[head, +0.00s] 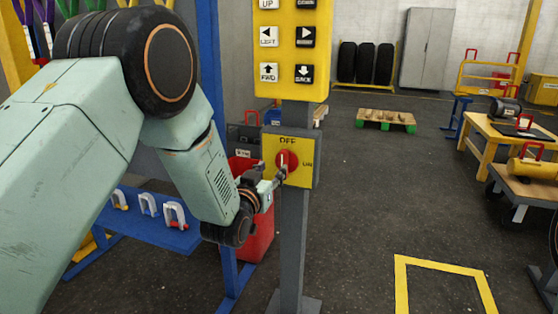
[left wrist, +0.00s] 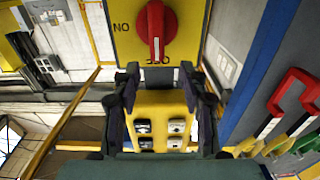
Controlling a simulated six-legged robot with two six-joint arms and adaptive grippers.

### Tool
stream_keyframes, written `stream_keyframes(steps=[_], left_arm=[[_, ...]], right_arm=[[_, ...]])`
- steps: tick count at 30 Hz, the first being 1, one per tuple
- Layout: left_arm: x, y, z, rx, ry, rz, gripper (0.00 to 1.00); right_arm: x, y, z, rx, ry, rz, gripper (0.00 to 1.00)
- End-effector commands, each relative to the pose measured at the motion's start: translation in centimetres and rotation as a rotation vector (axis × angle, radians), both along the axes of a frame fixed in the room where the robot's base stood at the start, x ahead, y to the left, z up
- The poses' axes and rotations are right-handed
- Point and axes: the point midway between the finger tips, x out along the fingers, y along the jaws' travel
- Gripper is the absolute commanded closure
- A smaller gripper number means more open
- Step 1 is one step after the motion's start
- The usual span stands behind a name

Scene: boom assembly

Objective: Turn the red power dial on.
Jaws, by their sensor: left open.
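The red power dial (head: 286,160) sits on a yellow plate (head: 307,176) on a grey post, marked OFF above and ON at the right. In the left wrist view, which is upside down, the dial (left wrist: 156,25) has its white line pointing at the OFF mark. My left gripper (head: 280,177) is close to the dial, at its lower left in the head view. Its two fingers (left wrist: 159,76) are apart with nothing held between them, and the dial shows beyond the tips. Contact with the dial cannot be told. My right gripper is not in view.
A yellow button panel (head: 291,50) hangs above the dial on the same post (head: 292,240). A red bin (head: 258,235) and a blue shelf with clamps (head: 165,232) stand behind my arm. Yellow tables (head: 483,130) stand at the right.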

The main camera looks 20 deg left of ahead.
Motion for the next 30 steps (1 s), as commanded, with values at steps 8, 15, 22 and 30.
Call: stream_keyframes(steps=[8,15,22,30], left_arm=[[3.2,0.0,-0.2,0.001,-0.001,-0.003,0.57],[6.1,-0.1,-0.2,0.000,0.001,-0.001,0.57],[7.3,-0.2,-0.2,0.000,0.003,0.001,0.57],[7.5,-0.3,-0.1,0.000,0.003,0.001,0.57]], right_arm=[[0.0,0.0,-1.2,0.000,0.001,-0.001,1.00],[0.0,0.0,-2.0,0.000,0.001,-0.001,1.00],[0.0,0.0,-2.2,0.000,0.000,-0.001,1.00],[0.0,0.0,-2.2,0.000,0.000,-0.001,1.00]])
